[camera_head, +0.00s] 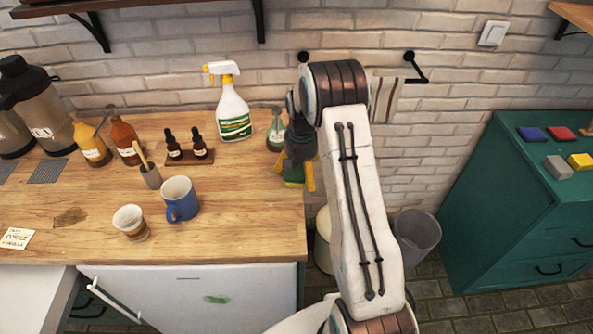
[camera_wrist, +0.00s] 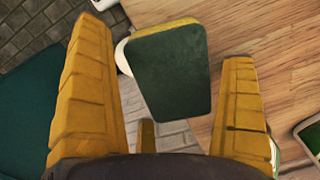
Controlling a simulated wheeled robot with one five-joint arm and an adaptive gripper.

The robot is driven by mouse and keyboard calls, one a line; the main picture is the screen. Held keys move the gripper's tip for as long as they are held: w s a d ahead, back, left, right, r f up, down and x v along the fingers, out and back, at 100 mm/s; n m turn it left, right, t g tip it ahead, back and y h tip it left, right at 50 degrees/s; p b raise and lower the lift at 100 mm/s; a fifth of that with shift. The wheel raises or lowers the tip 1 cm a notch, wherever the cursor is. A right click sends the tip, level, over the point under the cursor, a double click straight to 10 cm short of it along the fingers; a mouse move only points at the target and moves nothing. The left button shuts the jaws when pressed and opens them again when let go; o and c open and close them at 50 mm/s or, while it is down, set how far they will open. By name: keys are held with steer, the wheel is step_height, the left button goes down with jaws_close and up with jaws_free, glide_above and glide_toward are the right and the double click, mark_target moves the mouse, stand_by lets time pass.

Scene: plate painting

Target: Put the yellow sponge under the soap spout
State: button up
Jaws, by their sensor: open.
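A sponge with a dark green face and a yellow edge (camera_wrist: 170,72) lies between the fingers of my gripper in the wrist view, with gaps visible on both sides. In the head view the green and yellow sponge (camera_head: 294,177) is partly hidden by my gripper (camera_head: 296,184), at the right edge of the wooden counter. My gripper has yellow fingers and is open, pointing down. The soap dispenser (camera_head: 276,133), a small green bottle, stands just behind it; its spout is hard to make out. Whether the sponge touches the counter is unclear.
A spray bottle (camera_head: 233,105) stands left of the dispenser. A blue mug (camera_head: 180,199) and a small cup (camera_head: 130,222) stand further left. A grey bin (camera_head: 416,236) is on the floor. A yellow block (camera_head: 581,161) and other blocks lie on the teal cabinet (camera_head: 530,146).

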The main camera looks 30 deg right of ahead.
steer(key=shift+f, duration=0.15)
steer(key=shift+c, duration=0.3)
steer(key=c, duration=0.5)
steer(key=shift+c, duration=0.4)
